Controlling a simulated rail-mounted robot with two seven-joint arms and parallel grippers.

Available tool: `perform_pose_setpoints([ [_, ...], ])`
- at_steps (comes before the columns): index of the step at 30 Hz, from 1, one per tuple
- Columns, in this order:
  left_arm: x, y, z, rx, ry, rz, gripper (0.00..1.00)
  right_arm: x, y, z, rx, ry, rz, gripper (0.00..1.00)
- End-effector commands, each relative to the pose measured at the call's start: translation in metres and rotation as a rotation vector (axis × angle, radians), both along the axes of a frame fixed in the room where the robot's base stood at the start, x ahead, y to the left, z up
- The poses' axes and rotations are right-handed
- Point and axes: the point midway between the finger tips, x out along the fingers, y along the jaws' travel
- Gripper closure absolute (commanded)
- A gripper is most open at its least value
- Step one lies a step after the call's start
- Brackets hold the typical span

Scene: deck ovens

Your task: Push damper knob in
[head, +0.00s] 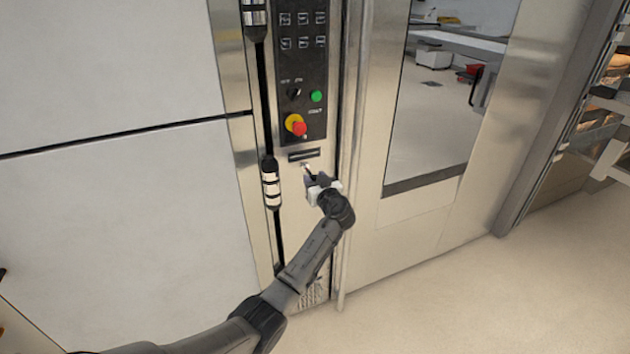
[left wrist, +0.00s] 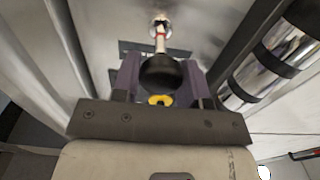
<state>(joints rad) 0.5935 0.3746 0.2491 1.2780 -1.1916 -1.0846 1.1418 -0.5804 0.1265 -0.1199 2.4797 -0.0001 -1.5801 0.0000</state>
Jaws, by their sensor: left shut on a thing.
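The damper knob (left wrist: 160,72) is a black round knob on a thin metal shaft with a red band. In the left wrist view the shaft (left wrist: 160,38) stands out from a round fitting in the steel panel, with a visible length between panel and knob. My left gripper (head: 312,179) is at the narrow control column, just below a dark slot. Its fingers (left wrist: 160,82) are on both sides of the knob and shut on it. In the head view the gripper mostly hides the knob. My right gripper is not in view.
Above the gripper are a red and yellow emergency stop (head: 296,124), a green button (head: 316,96) and a black control panel (head: 301,60). A hinge cylinder (head: 271,184) is close at left. A glass oven door (head: 435,95) is at right. The floor at right is clear.

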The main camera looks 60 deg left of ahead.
Motion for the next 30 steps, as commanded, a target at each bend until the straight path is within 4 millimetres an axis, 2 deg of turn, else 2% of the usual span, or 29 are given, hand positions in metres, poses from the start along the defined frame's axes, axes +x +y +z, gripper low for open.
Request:
perform_pose_setpoints([
  [1,0.000,0.000,0.000,0.000,0.000,0.000,0.79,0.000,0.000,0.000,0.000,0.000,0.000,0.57],
  [8,0.000,0.000,0.000,0.000,0.000,0.000,1.00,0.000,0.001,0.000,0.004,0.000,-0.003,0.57],
  [13,0.001,0.006,-0.003,0.000,-0.001,0.002,1.00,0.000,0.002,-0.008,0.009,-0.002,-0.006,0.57],
  [21,0.007,0.042,-0.006,0.000,0.000,0.001,1.00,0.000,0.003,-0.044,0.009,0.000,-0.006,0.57],
  [25,0.009,0.051,-0.003,0.000,0.000,0.001,1.00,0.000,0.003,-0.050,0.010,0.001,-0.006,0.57],
  [30,0.009,0.054,-0.001,-0.002,0.001,0.000,1.00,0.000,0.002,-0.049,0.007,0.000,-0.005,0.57],
])
